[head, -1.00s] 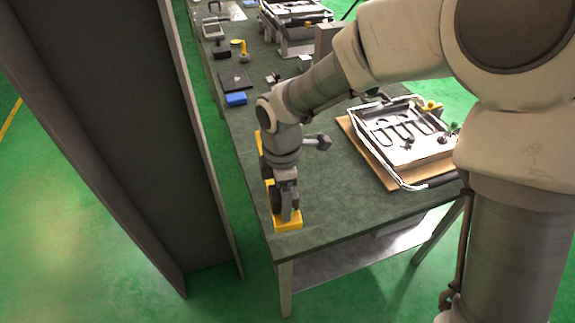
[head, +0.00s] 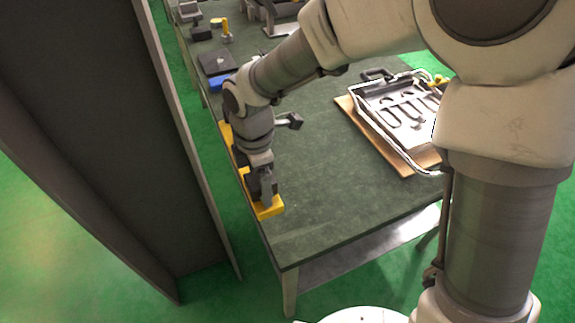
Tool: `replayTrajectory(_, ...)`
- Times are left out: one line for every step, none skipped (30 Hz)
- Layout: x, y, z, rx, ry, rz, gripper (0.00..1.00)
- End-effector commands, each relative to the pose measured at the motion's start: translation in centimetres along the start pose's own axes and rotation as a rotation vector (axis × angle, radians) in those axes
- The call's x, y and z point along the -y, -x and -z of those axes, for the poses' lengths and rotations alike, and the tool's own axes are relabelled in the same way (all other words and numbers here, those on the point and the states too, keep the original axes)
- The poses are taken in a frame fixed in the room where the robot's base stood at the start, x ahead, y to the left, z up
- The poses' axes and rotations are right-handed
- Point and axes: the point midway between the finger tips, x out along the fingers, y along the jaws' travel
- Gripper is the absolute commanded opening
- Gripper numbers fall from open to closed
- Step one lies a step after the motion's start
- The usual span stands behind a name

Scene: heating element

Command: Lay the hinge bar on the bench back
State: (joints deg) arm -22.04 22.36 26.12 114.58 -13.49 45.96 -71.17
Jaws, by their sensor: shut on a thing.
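A long yellow bar, which looks like the hinge bar (head: 268,210), runs along the left edge of the dark green bench top (head: 325,205), close to its near left corner. My gripper (head: 264,197) points down and is shut on the bar near its near end. My wrist and forearm hide much of the bar's middle. Its far end shows beside the wrist (head: 226,132). I cannot tell whether the bar touches the bench top or is held just above it.
A metal tray with a looped heating element (head: 400,112) sits on a brown board (head: 352,112) on the right of the bench. A blue block (head: 219,83) and black plate (head: 215,62) lie farther back. A tall dark panel (head: 95,130) stands left. The bench's near part is clear.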

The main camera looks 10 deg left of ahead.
Motion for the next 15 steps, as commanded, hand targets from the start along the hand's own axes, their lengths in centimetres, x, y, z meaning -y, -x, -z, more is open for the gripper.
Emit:
replayTrajectory(-0.2,-0.4,0.0,0.0,0.0,-0.006,0.0)
replayTrajectory(-0.2,-0.5,0.0,0.0,0.0,-0.006,0.0)
replayTrajectory(-0.2,-0.6,0.0,0.0,0.0,-0.006,0.0)
replayTrajectory(-0.1,-0.7,-0.1,0.0,0.0,-0.006,0.0)
replayTrajectory(-0.1,-0.8,-0.2,0.0,-0.001,-0.005,0.0)
replayTrajectory(-0.1,-1.0,-0.4,0.0,-0.002,-0.005,0.0)
replayTrajectory(0.0,-1.1,-0.7,0.0,-0.004,-0.004,0.0)
replayTrajectory(0.0,-1.4,-1.1,0.0,-0.004,-0.005,0.0)
replayTrajectory(0.2,-1.7,-1.7,0.0,-0.004,-0.004,0.0)
replayTrajectory(0.3,-2.0,-2.2,0.0,-0.005,-0.003,0.0)
replayTrajectory(0.5,-2.4,-2.8,0.0,-0.005,-0.002,0.0)
replayTrajectory(0.6,-2.9,-3.6,0.0,-0.006,-0.002,0.0)
replayTrajectory(0.8,-3.3,-4.2,0.001,-0.006,-0.001,0.0)
replayTrajectory(0.9,-3.7,-4.8,0.0,-0.006,-0.002,0.0)
replayTrajectory(1.1,-4.2,-5.6,0.0,-0.006,-0.002,0.0)
